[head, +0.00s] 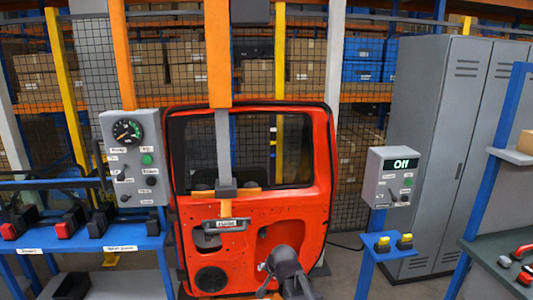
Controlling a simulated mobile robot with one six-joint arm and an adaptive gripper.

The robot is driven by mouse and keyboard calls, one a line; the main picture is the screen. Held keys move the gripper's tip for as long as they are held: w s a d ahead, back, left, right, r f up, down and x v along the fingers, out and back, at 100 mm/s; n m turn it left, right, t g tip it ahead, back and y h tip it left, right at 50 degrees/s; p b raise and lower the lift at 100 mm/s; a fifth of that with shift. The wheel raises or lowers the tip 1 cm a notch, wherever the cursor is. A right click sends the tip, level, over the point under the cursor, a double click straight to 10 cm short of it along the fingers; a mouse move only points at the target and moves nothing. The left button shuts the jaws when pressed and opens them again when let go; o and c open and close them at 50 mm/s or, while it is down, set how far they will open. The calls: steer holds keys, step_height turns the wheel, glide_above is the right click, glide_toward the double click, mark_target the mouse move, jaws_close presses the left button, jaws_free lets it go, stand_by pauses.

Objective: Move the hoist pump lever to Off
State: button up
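A grey control panel (133,157) with a round gauge, a green button and several small dark levers or knobs stands at the left. A smaller grey control box (393,178) at the right has a lit display reading "Off", a green button and small dark knobs. The small labels are too blurred to read, so I cannot tell which control is the hoist pump lever or how it is set. My gripper (270,266) is low in the middle, in front of the red door and apart from both panels. Its fingers are too unclear to tell open from shut.
A red car door (253,205) hangs from an orange and grey hoist column (220,60) in the middle. A blue rack (80,243) with tools stands at the left. A blue post with a small shelf (393,246) holds yellow-topped items at the right, near grey lockers (440,130).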

steer(key=s+d+f+n+g+h, duration=0.2)
steer(key=s+d+g, duration=0.4)
steer(key=s+d, duration=1)
steer(key=shift+s+f+n+g+h, duration=0.3)
steer(key=shift+s+f+n, duration=0.35)
steer(key=shift+n, duration=0.55)
steer(key=shift+w, duration=0.1)
